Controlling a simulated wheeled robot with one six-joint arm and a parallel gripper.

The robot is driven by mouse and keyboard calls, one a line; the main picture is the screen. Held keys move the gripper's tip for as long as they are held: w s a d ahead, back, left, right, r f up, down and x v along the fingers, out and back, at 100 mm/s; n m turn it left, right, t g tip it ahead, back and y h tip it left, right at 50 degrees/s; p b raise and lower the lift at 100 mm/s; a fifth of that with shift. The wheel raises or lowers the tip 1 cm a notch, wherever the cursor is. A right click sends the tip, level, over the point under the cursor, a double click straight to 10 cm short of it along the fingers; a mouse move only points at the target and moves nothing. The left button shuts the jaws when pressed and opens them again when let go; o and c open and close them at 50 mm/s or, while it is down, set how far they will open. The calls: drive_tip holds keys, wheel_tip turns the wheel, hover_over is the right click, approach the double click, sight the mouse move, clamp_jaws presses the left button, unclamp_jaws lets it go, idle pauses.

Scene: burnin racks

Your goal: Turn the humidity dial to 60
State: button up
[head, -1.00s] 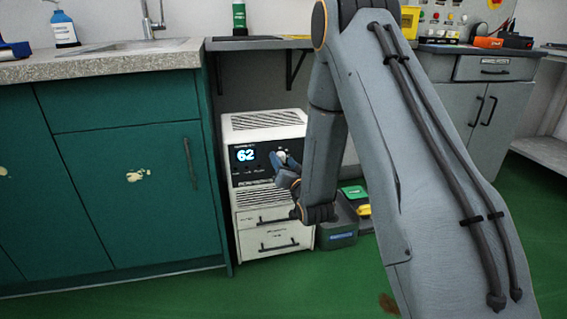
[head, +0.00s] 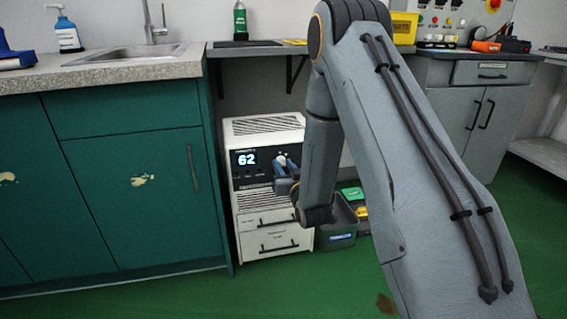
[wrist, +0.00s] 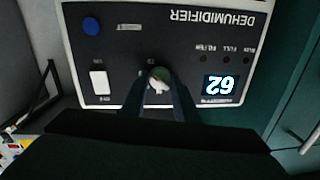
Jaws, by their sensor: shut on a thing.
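The dehumidifier (head: 263,125) is a white cabinet with a dark front panel, under the shelf beside the green cupboards. Its display (head: 246,160) reads 62 in the head view; the same display (wrist: 221,85) is upside down in the wrist view. The humidity dial (wrist: 160,76) is a round knob with a pale grip, left of the display in the wrist view. My gripper (wrist: 160,91) is shut on the dial, one finger at each side. In the head view my gripper (head: 283,163) is at the panel, and it hides most of the dial.
A white rocker switch (wrist: 99,82) and a blue button (wrist: 91,26) sit on the same panel. A grey bin (head: 337,238) stands right of the dehumidifier. Green cupboards (head: 130,190) close off the left side.

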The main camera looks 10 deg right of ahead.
drive_tip(key=n+p, duration=0.3)
drive_tip(key=n, duration=0.2)
drive_tip(key=shift+n+p, duration=0.3)
drive_tip(key=shift+h, duration=0.3)
drive_tip(key=o, duration=0.9)
drive_tip(key=shift+d, duration=0.1)
drive_tip(key=shift+o, duration=0.8)
drive_tip(key=shift+s, duration=0.1)
drive_tip(key=s+p, duration=0.2)
drive_tip(key=s, duration=0.5)
drive_tip(key=shift+s+r, duration=0.25)
drive_tip(key=shift+s, duration=0.05)
